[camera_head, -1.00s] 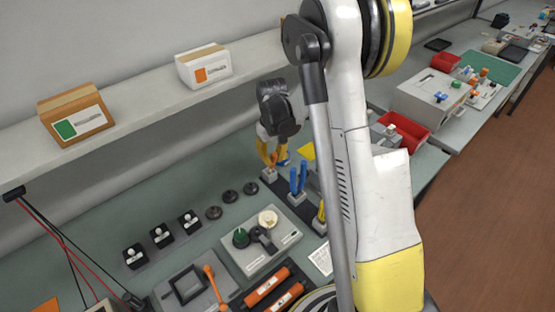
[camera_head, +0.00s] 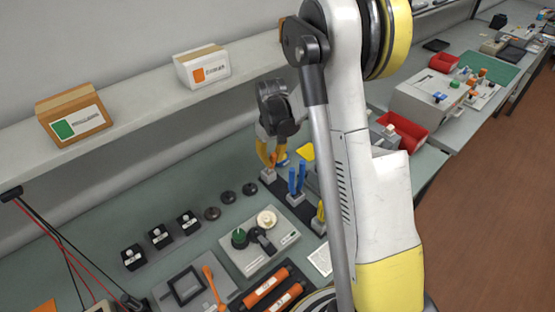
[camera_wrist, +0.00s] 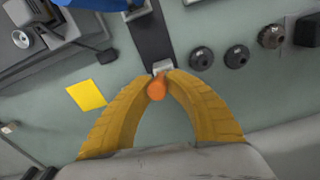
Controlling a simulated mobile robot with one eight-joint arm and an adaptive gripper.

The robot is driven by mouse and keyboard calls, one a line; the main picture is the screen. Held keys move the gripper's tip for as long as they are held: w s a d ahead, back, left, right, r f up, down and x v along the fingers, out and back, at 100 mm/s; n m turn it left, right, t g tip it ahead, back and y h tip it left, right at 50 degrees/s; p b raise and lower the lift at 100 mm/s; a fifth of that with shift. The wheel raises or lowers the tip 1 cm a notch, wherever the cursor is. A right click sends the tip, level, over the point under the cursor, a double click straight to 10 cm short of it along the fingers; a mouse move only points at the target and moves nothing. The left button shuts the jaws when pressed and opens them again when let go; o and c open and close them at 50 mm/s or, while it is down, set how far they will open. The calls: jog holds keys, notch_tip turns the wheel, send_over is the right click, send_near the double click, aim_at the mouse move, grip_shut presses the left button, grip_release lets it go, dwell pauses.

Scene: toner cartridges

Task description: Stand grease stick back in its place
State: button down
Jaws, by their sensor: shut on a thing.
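My gripper (camera_head: 273,158) has yellow fingers, closed on the orange grease stick (camera_wrist: 157,88). In the wrist view the stick's rounded orange end shows between the fingertips (camera_wrist: 160,76). A small light-grey holder block (camera_head: 268,176) stands right below the fingertips in the head view; it also shows just beyond the stick in the wrist view (camera_wrist: 163,66). The stick's lower end is hidden by the fingers, so I cannot tell how deep it sits in the block.
Blue sticks (camera_head: 297,182) stand in another grey block to the right on the dark strip. A yellow note (camera_wrist: 86,95) lies nearby. Dark round knobs (camera_head: 228,197) sit to the left. A shelf with boxes (camera_head: 202,68) hangs behind.

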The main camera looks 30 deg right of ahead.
jog(key=shift+f, duration=0.3)
jog(key=shift+r+p, duration=0.5)
jog(key=shift+r, duration=0.15)
jog(key=shift+w+r+p, duration=0.1)
jog(key=shift+r+p, duration=0.4)
jog(key=shift+r, duration=0.1)
jog(key=shift+w+a+r+p, duration=0.1)
jog(key=shift+w+r+p, duration=0.25)
jog(key=shift+r, duration=0.2)
jog(key=shift+w+a+r+p, duration=0.1)
jog(key=shift+w+r+p, duration=0.25)
jog(key=shift+r, duration=0.2)
jog(key=shift+r, duration=0.1)
